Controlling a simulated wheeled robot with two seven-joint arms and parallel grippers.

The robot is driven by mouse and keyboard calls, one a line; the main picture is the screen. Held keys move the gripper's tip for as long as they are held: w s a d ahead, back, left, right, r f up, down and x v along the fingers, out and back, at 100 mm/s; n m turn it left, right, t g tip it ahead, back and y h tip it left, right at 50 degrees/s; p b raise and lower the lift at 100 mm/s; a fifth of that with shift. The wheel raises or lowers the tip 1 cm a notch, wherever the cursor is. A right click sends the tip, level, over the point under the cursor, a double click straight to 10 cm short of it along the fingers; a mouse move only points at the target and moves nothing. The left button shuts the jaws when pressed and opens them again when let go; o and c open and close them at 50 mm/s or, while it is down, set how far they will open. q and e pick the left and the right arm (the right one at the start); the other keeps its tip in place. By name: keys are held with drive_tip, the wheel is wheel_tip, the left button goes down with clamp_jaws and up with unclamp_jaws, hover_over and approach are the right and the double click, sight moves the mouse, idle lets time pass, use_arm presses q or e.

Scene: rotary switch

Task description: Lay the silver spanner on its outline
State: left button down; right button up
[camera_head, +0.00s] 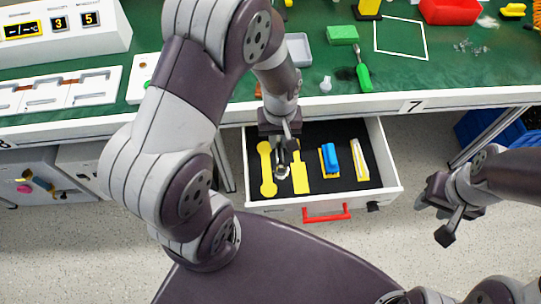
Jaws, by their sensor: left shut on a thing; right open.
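My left gripper (283,146) reaches down over the open drawer and is shut on the silver spanner (281,173). Only the spanner's lower end shows below the jaws; the rest is hidden by my gripper and arm. The yellow spanner-shaped outline (266,168) lies on the drawer's black lining, just left of the spanner, and looks bare. I cannot tell how high the spanner is above the lining. My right gripper (441,212) is open and empty, outside the drawer to the right.
The drawer (394,175) also holds a second yellow outline (301,176), a blue object (330,156) and a pale object on yellow (360,160). Its red handle (327,214) faces me. The green workbench (300,80) above carries a green-handled tool (363,72) and trays.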

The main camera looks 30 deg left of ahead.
use_arm(q)
drive_tip(key=b, duration=0.3)
approach(266, 166)
drive_tip(key=d+f, duration=0.2)
drive_tip(key=f, duration=0.1)
drive_tip(key=d+f, duration=0.1)
drive_tip(key=f, duration=0.1)
drive_tip(key=shift+s+d+f, duration=0.1)
drive_tip(key=shift+s+d, duration=0.15)
drive_tip(key=shift+d, duration=0.15)
drive_tip(key=shift+a+f, duration=0.1)
drive_tip(key=shift+a, duration=0.25)
drive_tip(key=a, duration=0.3)
drive_tip(key=shift+w+a, duration=0.2)
drive_tip(key=shift+d+f, duration=0.1)
drive_tip(key=shift+f, duration=0.4)
drive_tip(key=shift+d, duration=0.1)
drive_tip(key=shift+f, duration=0.1)
drive_tip(key=c, duration=1.1)
unclamp_jaws()
drive_tip(key=shift+f, duration=0.1)
drive_tip(key=shift+o, duration=0.2)
